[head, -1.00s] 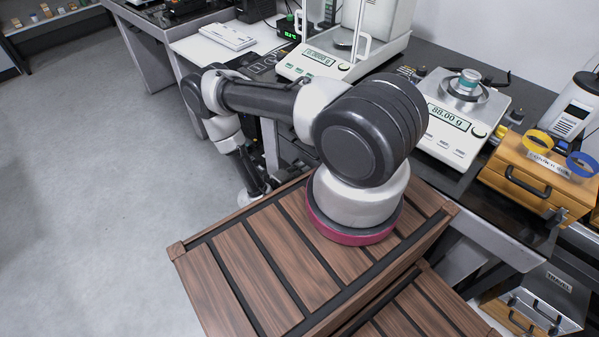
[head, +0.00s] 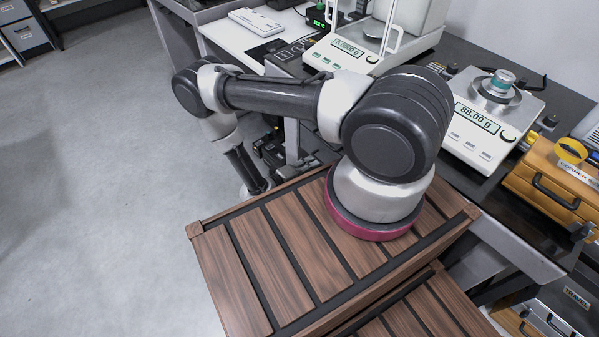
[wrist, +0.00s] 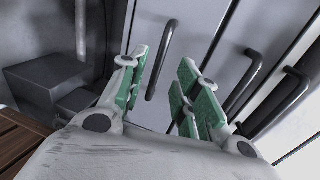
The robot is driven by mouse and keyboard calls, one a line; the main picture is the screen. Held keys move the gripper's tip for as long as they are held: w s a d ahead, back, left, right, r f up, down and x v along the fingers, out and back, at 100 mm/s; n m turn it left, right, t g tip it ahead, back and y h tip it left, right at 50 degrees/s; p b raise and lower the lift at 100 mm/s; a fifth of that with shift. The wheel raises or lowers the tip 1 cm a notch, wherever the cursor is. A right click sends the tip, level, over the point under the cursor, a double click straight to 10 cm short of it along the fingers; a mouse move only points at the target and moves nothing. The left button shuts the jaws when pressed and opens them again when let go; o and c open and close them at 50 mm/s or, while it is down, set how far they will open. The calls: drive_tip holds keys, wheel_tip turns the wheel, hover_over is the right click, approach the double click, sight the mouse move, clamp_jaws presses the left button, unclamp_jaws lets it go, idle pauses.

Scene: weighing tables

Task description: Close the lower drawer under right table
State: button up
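In the wrist view my gripper (wrist: 163,82) is open, its green-padded fingers apart with nothing held between them. Beyond it are light grey fronts (wrist: 185,35) with long black bar handles. One handle (wrist: 160,62) shows in the gap between the fingers; I cannot tell contact. More handles (wrist: 243,80) are to the right. I cannot tell which front is the lower drawer or how far it stands out. In the head view a grey labelled unit (head: 572,300) shows at the lower right, cut by the edge. My gripper is not clear there.
The dark table carries a balance reading 88.00 g (head: 478,125) and a wooden drawer box (head: 550,185). A glass-shielded balance (head: 345,55) stands farther left. Open floor (head: 90,180) lies to the left. In the wrist view dark blocks (wrist: 50,85) sit at the left.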

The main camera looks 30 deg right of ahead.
drive_tip(key=v, duration=0.5)
drive_tip(key=shift+a+r, duration=0.1)
drive_tip(key=shift+a, duration=0.2)
